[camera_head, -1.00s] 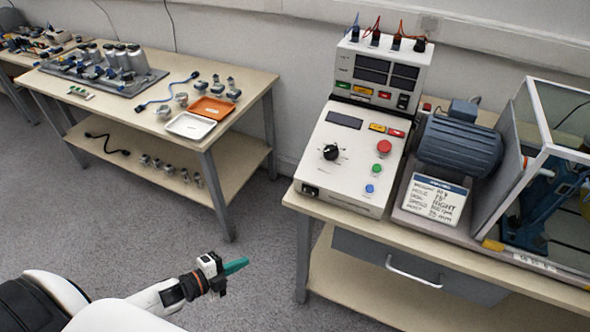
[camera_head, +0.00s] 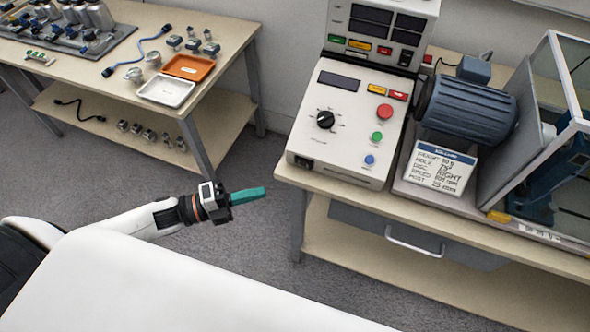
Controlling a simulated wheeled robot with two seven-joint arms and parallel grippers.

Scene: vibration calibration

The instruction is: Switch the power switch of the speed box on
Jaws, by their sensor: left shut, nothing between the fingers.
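The speed box (camera_head: 343,155) is a white sloped console on the right-hand table. It has a black dial, a red, a green and a blue button, and a dark display. A small black switch (camera_head: 304,162) sits at the lower left of its front; whether it is on or off is too small to tell. My left gripper (camera_head: 250,195) has teal fingers that are shut and empty. It is over the floor, left of and lower than the speed box in the picture, apart from it. My right gripper is not in view.
A display unit (camera_head: 375,33) stands behind the speed box. A left table (camera_head: 120,75) holds trays and parts. Floor between the tables is clear.

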